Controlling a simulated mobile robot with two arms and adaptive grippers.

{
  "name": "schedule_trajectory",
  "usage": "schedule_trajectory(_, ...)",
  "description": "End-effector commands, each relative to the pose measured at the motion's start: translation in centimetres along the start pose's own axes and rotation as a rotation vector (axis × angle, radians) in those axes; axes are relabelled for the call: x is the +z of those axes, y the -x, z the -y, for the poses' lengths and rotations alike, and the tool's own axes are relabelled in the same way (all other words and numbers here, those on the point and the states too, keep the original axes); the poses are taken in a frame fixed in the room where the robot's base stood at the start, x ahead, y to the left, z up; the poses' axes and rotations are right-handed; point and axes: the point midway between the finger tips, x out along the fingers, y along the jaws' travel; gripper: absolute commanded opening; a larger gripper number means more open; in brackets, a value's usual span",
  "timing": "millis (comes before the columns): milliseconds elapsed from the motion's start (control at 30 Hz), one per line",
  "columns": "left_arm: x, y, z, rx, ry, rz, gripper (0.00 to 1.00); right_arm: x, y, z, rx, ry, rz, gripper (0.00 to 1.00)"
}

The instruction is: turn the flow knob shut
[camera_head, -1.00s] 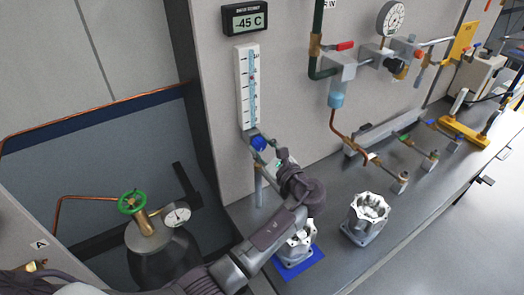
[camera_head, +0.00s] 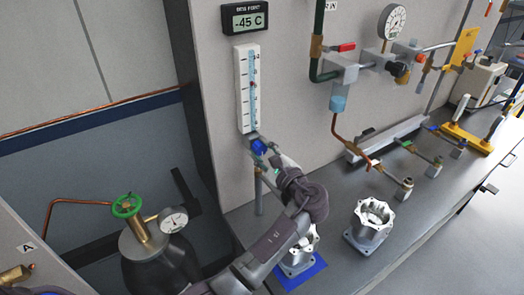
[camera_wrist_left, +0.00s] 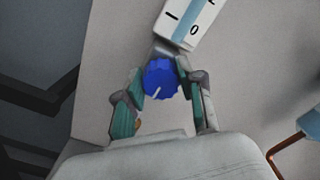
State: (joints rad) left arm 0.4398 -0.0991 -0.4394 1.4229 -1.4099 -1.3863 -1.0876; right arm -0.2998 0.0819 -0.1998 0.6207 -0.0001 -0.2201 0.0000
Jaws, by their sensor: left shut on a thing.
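The flow knob (camera_head: 258,147) is blue and sits at the foot of the white flow tube (camera_head: 247,90) on the grey panel. The left wrist view shows the knob (camera_wrist_left: 160,80) close up, with a white pointer line slanting down and to the left. My left gripper (camera_head: 266,153) reaches the knob from the front right. In the left wrist view the fingers of this gripper (camera_wrist_left: 157,88) stand on either side of the knob and hold it. The back of the knob is hidden. My right gripper is not in view.
Two machined housings (camera_head: 369,224) stand on the grey bench, one on a blue mat (camera_head: 303,276) beneath my left arm. A gas cylinder with a green handwheel (camera_head: 126,206) stands at left. Pipes and a gauge (camera_head: 393,21) hang at right. A display (camera_head: 245,18) reads -45 C.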

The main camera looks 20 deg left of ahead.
Motion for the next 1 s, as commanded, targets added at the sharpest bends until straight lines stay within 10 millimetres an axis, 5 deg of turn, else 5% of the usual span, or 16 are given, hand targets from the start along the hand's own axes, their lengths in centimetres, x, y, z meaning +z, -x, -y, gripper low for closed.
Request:
schedule_trajectory(33, 0.1, -0.1, 0.1, -0.001, 0.002, 0.002, 0.03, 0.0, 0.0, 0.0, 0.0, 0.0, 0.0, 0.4)
schedule_trajectory(67, 0.1, -0.1, 0.1, -0.001, 0.002, 0.002, 0.41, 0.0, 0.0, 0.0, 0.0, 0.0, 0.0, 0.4)
schedule_trajectory(200, 0.1, -0.1, 0.1, -0.001, 0.001, 0.002, 0.63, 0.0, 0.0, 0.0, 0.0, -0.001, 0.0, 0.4)
schedule_trajectory(567, 0.4, 0.0, 0.4, -0.001, 0.001, 0.001, 0.63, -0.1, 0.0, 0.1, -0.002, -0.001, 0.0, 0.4)
schedule_trajectory(1000, 5.8, 0.0, 5.8, -0.003, 0.006, 0.001, 0.63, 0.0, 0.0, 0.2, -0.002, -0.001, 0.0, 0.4)
